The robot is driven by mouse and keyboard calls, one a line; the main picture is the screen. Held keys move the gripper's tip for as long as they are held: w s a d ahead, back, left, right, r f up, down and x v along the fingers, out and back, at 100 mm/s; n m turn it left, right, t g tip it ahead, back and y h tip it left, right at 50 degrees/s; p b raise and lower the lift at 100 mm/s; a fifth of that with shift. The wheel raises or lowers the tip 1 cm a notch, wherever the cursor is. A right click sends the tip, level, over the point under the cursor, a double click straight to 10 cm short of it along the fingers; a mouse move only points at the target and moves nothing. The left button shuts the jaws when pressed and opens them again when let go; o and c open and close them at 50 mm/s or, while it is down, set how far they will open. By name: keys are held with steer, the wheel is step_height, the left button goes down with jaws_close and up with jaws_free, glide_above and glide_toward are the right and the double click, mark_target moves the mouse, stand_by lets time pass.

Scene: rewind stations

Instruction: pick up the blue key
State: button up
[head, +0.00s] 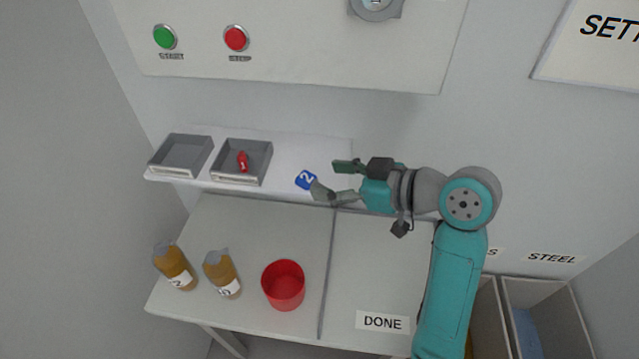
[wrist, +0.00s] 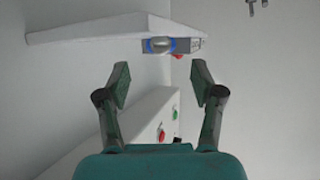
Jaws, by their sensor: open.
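The blue key (head: 306,180), marked 2, lies on the white shelf (head: 290,150) near its front edge, right of the trays. In the wrist view the blue key (wrist: 148,46) shows as a blue piece with a grey part, ahead of and between my fingertips. My gripper (head: 328,178) is open and empty, just right of the key in the head view. In the wrist view my gripper (wrist: 160,75) has its two fingers wide apart, with a gap between them and the key.
A grey tray (head: 262,178) holds a red key (head: 242,161); an empty tray (head: 160,168) stands left of it. The panel with buttons (head: 300,60) is above.

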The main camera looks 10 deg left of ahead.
mark_target(306, 177)
steer(key=x, duration=0.5)
steer(key=shift+a, duration=0.2)
steer(key=c, duration=1.2)
steer(key=shift+r, duration=0.1)
